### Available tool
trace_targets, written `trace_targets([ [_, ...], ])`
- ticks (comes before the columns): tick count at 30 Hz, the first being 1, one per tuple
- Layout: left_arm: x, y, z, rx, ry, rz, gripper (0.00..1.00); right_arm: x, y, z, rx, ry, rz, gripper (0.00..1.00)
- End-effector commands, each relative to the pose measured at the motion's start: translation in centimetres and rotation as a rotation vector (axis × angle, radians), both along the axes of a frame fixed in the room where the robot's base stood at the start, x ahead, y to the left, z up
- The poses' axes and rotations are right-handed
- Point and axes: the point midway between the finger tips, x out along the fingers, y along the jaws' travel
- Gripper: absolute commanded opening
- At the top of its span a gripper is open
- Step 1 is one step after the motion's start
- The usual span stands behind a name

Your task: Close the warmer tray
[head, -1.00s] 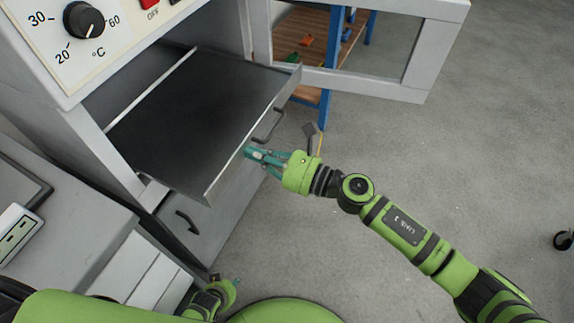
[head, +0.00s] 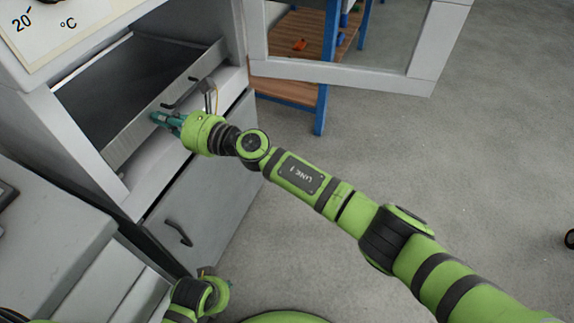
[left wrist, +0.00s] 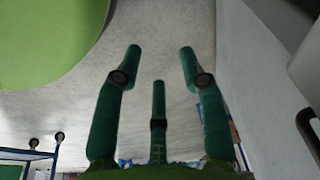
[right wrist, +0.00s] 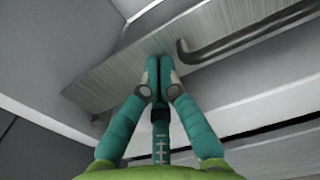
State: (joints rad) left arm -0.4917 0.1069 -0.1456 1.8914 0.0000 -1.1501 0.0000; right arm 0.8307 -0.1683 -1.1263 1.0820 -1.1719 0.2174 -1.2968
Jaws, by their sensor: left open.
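The warmer tray (head: 125,140) is a dark, shallow drawer with a brushed metal front and a dark bar handle (head: 179,95). It still stands a little out of the white cabinet in the head view. My right gripper (head: 155,117) is at the outside of the tray's front, left of the handle. In the right wrist view its teal fingers (right wrist: 158,62) are together at the metal front (right wrist: 120,78), with the handle (right wrist: 245,38) beside them and nothing seen between them. My left gripper (left wrist: 160,50) is open and empty, its fingers spread over the floor.
A lower drawer with a dark handle (head: 180,232) is below the tray. An open cabinet door with a window frame (head: 340,78) sticks out at upper right, before a blue-legged wooden shelf (head: 290,88). A grey counter (head: 50,240) is at left.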

Motion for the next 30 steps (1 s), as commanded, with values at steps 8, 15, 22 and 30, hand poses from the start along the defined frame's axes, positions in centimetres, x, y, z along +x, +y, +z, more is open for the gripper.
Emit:
trace_targets([
  [8, 0.4, 0.0, 2.1, 0.000, -0.014, 0.002, 0.41, 0.4, 1.2, 0.0, 0.001, 0.000, 0.001, 0.00],
  [15, 0.5, 0.0, 2.4, 0.000, -0.015, 0.002, 0.41, 0.4, 1.3, 0.2, 0.004, -0.001, 0.000, 0.00],
  [22, 0.5, 0.0, 2.4, 0.000, -0.015, 0.002, 0.41, 0.4, 1.3, 0.4, 0.007, -0.002, -0.001, 0.00],
  [30, 0.4, 0.0, 2.2, 0.000, -0.013, 0.002, 0.41, 0.8, 0.9, 0.5, 0.009, -0.003, -0.003, 0.00],
])
